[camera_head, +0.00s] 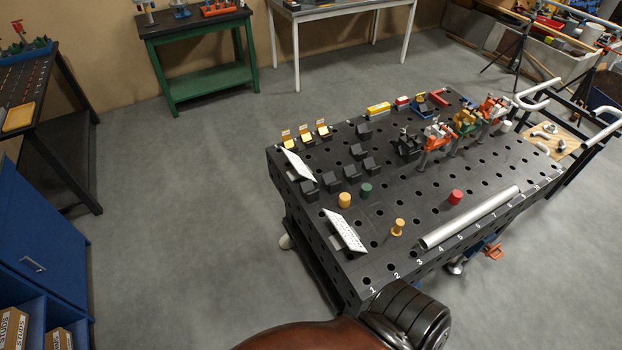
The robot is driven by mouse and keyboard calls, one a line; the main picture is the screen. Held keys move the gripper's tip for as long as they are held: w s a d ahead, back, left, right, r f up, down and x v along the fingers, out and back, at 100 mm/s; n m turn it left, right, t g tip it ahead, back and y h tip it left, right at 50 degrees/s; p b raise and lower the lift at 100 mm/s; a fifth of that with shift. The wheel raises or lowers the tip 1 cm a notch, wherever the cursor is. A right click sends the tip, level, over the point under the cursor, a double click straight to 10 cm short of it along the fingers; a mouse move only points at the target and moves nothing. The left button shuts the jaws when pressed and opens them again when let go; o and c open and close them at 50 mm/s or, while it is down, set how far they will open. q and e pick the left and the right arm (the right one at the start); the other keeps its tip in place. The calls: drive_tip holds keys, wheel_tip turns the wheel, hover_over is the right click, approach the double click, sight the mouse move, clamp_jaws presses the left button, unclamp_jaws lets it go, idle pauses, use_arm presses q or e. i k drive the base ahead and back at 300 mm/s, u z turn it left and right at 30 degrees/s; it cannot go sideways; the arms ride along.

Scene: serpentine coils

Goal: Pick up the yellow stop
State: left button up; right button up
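A short yellow cylinder (345,200) stands upright on the black perforated table (390,190), left of a green cylinder (366,190). A second yellow piece (397,227), narrower with a wider top, stands nearer the front edge, left of the silver tube's near end. I cannot tell from its look alone which of the two is called the yellow stop. A red cylinder (455,197) stands farther right. Neither of my grippers shows in the head view.
A silver tube (470,218) lies along the numbered front edge. Two tilted white cards (345,230) and several black blocks (351,171) stand on the left half. Orange, yellow and red clamps (437,134) crowd the back right.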

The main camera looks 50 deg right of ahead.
sight(345, 197)
drive_tip(key=i, duration=1.15)
drive_tip(key=z, duration=3.9)
